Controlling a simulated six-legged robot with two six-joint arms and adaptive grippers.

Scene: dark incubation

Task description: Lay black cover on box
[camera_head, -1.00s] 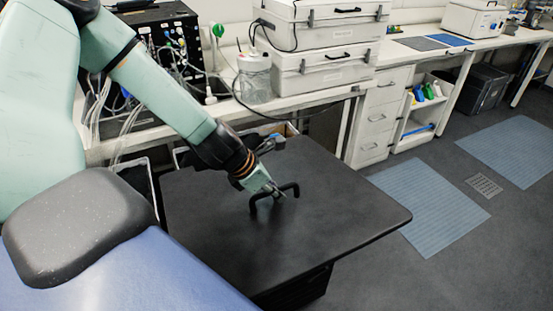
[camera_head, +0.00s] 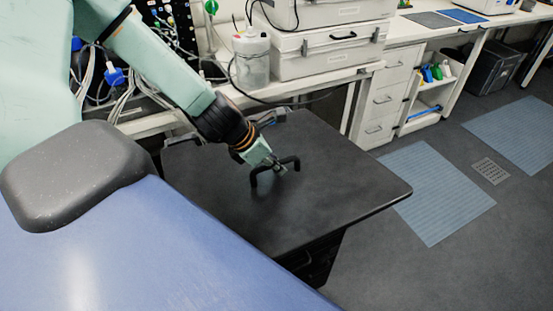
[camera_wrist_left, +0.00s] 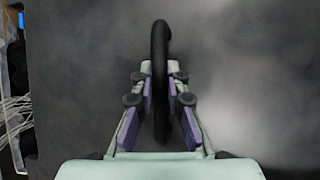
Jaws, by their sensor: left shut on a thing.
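The black cover (camera_head: 330,190) is a flat dark panel with a raised black handle (camera_head: 292,161) near its middle. It lies roughly level over a dark structure; only a dark part (camera_head: 318,262) shows under its front edge, and I cannot tell whether the cover touches it. My left gripper (camera_head: 275,166) is shut on the handle. In the left wrist view the handle (camera_wrist_left: 160,60) runs between the two fingers of the left gripper (camera_wrist_left: 159,95), with the cover (camera_wrist_left: 245,70) behind. My right gripper is not in view.
A white bench with grey cases (camera_head: 330,50) and a clear jar (camera_head: 251,60) stands behind the cover. White drawers (camera_head: 385,105) and a shelf with bottles (camera_head: 432,73) are at the back right. Floor with blue mats (camera_head: 436,190) is open on the right.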

